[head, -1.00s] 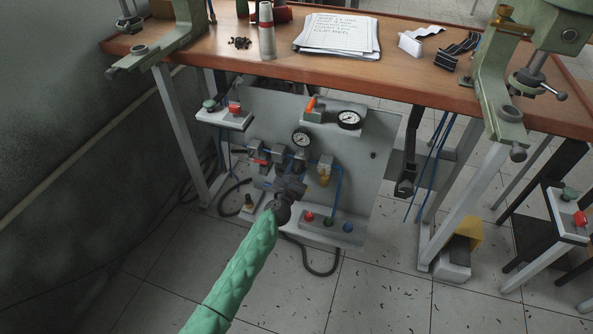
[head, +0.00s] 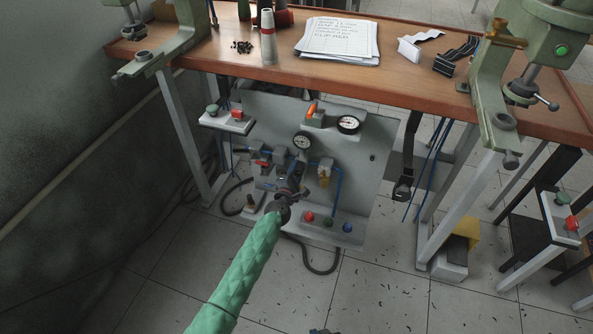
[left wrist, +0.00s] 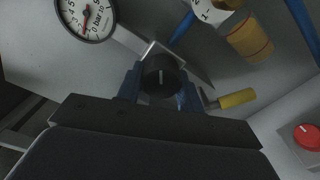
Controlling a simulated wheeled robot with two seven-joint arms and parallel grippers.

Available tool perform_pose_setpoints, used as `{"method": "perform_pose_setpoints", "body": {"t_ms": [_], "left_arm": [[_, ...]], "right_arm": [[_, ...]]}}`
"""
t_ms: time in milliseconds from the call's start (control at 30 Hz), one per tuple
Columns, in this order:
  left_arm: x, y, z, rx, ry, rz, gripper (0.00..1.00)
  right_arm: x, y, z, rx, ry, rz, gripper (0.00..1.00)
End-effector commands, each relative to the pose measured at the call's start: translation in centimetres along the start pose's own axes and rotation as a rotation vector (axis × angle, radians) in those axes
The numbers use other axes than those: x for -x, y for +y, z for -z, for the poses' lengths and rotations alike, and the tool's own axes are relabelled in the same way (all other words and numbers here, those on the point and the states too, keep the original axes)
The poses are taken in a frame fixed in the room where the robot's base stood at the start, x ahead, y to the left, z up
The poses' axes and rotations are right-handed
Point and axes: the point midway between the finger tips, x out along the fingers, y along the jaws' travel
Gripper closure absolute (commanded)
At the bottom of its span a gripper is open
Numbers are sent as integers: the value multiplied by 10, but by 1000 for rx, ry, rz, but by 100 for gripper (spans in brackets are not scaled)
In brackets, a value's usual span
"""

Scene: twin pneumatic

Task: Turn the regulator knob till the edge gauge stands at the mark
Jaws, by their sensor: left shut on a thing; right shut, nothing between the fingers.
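My left gripper (head: 289,187) reaches the lower middle of the grey panel under the bench. In the left wrist view its blue fingers (left wrist: 160,88) are shut on the dark round regulator knob (left wrist: 161,75), which has a pale line on its face. The edge gauge (head: 348,124) sits on the ledge at the panel's top right; its needle and any mark are too small to read. A second gauge (head: 302,141) is on the panel. A gauge dial (left wrist: 87,18) in the left wrist view has its red needle pointing down near 0. My right gripper (head: 321,331) barely shows at the bottom edge.
Red, green and blue buttons (head: 328,221) lie on a low ledge right of my left gripper. An orange-handled valve (head: 312,110), a yellow-brown part (head: 325,173) and blue tubes surround the knob. The bench (head: 290,75) overhangs above.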

Motion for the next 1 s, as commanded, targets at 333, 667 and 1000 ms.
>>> {"method": "perform_pose_setpoints", "body": {"t_ms": [333,667,1000], "left_arm": [[1,1,-1,-318,-1,3,86],[1,1,-1,-538,-1,3,86],[1,1,-1,-633,-1,3,86]], "right_arm": [[33,-10,39,1,-34,9,100],[56,-16,61,3,-66,16,100],[66,-19,70,4,-81,19,100]]}}
